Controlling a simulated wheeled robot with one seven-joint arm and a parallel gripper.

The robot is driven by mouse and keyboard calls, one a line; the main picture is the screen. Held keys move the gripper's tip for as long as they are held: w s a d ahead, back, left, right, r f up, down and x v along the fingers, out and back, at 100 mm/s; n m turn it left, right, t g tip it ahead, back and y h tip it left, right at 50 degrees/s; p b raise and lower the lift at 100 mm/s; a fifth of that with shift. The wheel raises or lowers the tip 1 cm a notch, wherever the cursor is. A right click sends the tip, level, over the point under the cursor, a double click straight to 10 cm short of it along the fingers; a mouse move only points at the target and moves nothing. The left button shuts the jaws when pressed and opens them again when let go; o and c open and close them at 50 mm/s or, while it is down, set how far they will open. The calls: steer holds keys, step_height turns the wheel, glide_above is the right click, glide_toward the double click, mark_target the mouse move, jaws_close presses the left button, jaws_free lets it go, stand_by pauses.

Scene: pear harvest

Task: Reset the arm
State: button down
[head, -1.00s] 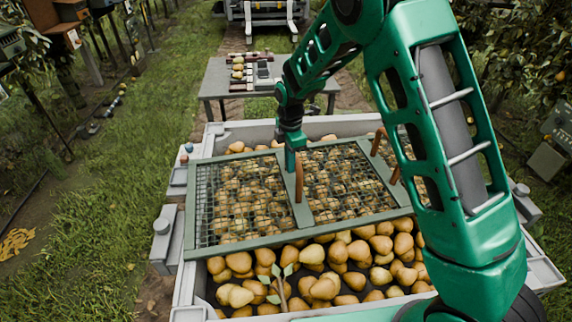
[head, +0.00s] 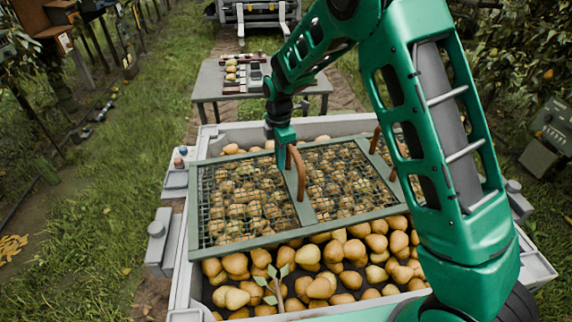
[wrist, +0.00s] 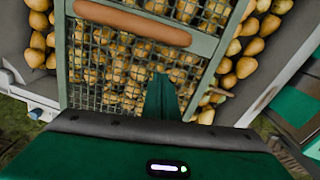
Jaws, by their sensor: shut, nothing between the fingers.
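My gripper (head: 285,143) is shut and empty, pointing down above the mesh lid. In the wrist view its green fingers (wrist: 162,100) are together over the mesh, apart from a brown handle. The mesh lid (head: 303,212) has a green frame and lies skewed over the far part of a grey crate (head: 183,285) full of pears. One brown handle (head: 297,172) stands on the lid's middle bar, close beside my gripper in the head view. A second handle (head: 374,140) is farther right, partly behind my arm.
Uncovered pears (head: 325,285) and a leafy twig (head: 275,288) lie at the crate's near side. A grey table (head: 208,85) with small items stands beyond the crate. Grass is open on the left; trees line both sides.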

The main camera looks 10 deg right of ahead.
step_height(320, 180, up, 8)
steer(key=s+d+r+m, duration=0.5)
steer(key=s+d+m, duration=0.15)
steer(key=d, duration=0.45)
steer(key=s+d+r+m, duration=0.4)
steer(key=s+d+m, duration=0.25)
steer(key=d, duration=0.55)
steer(key=s+d+m, duration=0.3)
steer(key=s+m, duration=0.1)
steer(key=s, duration=0.4)
steer(key=s+d+m, duration=0.3)
steer(key=s+m, duration=0.2)
steer(key=s, duration=0.4)
steer(key=s+d+m, duration=0.3)
steer(key=s+m, duration=0.2)
steer(key=s, duration=0.4)
steer(key=shift+s+d+f, duration=0.15)
steer(key=shift+d, duration=0.1)
steer(key=shift+s, duration=0.1)
